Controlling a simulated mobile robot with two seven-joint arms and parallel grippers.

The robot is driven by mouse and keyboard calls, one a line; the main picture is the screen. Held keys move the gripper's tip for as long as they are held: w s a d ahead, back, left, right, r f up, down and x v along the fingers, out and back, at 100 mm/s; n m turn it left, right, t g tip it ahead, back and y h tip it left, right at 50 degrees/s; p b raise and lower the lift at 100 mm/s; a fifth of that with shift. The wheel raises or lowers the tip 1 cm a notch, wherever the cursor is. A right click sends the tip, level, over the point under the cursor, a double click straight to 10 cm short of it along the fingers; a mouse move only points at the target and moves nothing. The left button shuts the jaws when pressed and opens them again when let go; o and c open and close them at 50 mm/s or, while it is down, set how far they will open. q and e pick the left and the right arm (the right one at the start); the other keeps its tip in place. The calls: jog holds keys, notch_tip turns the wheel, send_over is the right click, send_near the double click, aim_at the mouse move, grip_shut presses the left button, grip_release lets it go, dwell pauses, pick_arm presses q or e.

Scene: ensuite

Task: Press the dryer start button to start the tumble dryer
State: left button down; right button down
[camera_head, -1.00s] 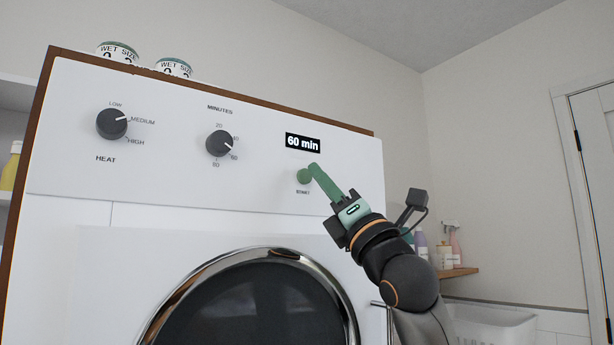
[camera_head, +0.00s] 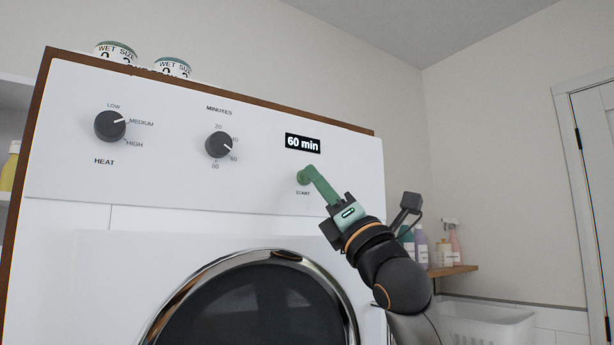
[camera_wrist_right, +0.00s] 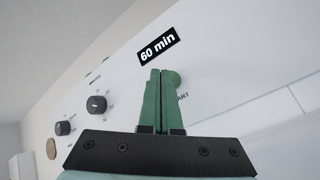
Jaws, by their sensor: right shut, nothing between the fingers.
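The white tumble dryer (camera_head: 150,190) fills the left and middle of the head view. Its round green start button (camera_head: 301,177) sits on the panel above the word START and below a display (camera_head: 302,143) reading 60 min. My right gripper (camera_head: 309,172) is shut and empty, its green fingertips overlapping the button; I cannot tell whether they touch it. In the right wrist view the shut fingers (camera_wrist_right: 160,75) point at the panel, and the button (camera_wrist_right: 174,78) shows partly behind them, at their right. My left gripper is not in view.
The heat knob (camera_head: 110,125) and the minutes knob (camera_head: 219,144) are on the panel to the left. Two tins (camera_head: 116,52) (camera_head: 173,67) stand on top. The round door (camera_head: 250,300) is below. Bottles (camera_head: 421,247) on a shelf and a white basket (camera_head: 487,325) are at right.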

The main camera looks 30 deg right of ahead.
jog(key=shift+w, duration=0.35)
jog(key=shift+w+p, duration=0.1)
jog(key=shift+p, duration=0.3)
jog(key=shift+s, duration=0.9)
jog(key=s, duration=0.6)
jog(key=shift+d+b, duration=0.25)
jog(key=shift+b, duration=0.2)
dwell(0.4)
